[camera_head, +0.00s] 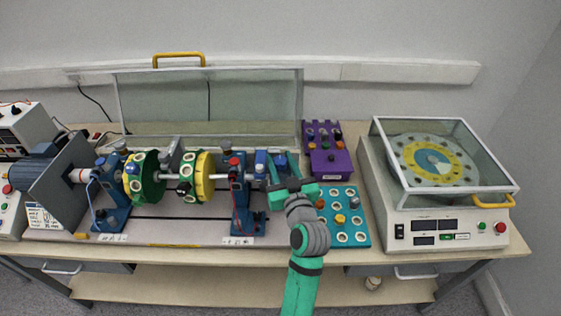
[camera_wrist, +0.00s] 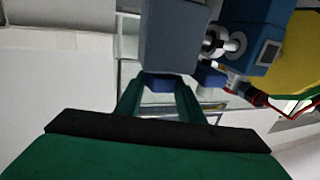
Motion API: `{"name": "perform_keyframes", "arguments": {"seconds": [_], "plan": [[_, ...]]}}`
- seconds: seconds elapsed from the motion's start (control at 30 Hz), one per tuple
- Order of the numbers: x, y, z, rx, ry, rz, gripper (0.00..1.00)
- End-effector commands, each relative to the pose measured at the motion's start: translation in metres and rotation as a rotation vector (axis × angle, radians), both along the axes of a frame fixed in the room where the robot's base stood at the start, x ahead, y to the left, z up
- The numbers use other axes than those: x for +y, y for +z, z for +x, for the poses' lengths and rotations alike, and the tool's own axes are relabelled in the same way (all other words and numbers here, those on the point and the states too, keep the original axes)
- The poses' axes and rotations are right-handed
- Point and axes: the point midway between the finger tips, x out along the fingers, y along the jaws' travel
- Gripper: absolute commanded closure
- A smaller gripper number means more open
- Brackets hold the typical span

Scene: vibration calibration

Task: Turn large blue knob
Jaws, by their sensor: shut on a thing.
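The large blue knob is a blocky blue piece at the right end of the rotor rig. The gripper is shut on the knob. The exact contact at the fingertips is partly hidden.
A blue bearing stand (camera_head: 241,205) with red fittings is close left of my gripper. Green and yellow discs (camera_head: 205,178) sit on the shaft. A teal plate of knobs (camera_head: 357,226), a purple block (camera_head: 328,162) and a balancing machine (camera_head: 440,175) are to the right.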

Motion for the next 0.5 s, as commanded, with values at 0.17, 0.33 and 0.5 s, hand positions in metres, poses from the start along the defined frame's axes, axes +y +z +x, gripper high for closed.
{"name": "perform_keyframes", "arguments": {"seconds": [0.17, 0.33, 0.5], "plan": [[-0.0009, 0.0005, 0.0, 0.0, 0.038, 0.002, 0.88], [-0.0023, 0.001, 0.0005, -0.001, 0.116, 0.003, 0.88], [-0.0033, 0.0012, 0.001, -0.001, 0.233, 0.002, 0.88]]}}
